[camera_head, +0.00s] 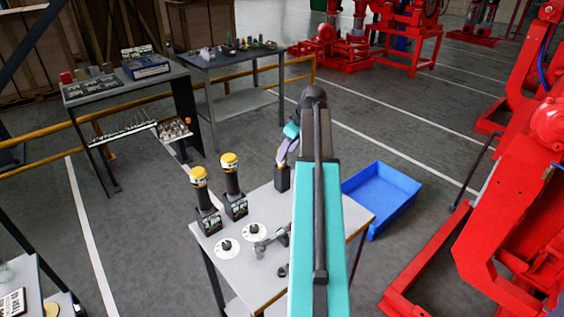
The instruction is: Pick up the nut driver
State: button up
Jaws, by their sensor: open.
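My teal arm rises through the middle of the view and bends down at its black elbow. My gripper (282,160) is small and partly hidden beside the arm, low over a black holder (283,180) on the grey table (345,203). A little yellowish colour shows there, but I cannot make out a tool between the fingers. Two upright tools with yellow tops and black bodies, one on the left (201,188) and one on the right (231,173), stand in black labelled holders left of my gripper. I cannot tell which tool is the nut driver.
Two white discs with dark knobs (228,247) and a grey metal part (272,241) lie on the near table. Red machinery (515,190) stands farther right. Two loaded tables are behind.

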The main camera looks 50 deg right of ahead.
aim_at(282, 170)
jog(key=shift+f, duration=0.1)
jog(key=shift+w+p+x, duration=0.3)
jog(key=shift+p+x, duration=0.35)
jog(key=shift+x, duration=1.75)
jog(key=shift+c, duration=0.4)
grip_shut()
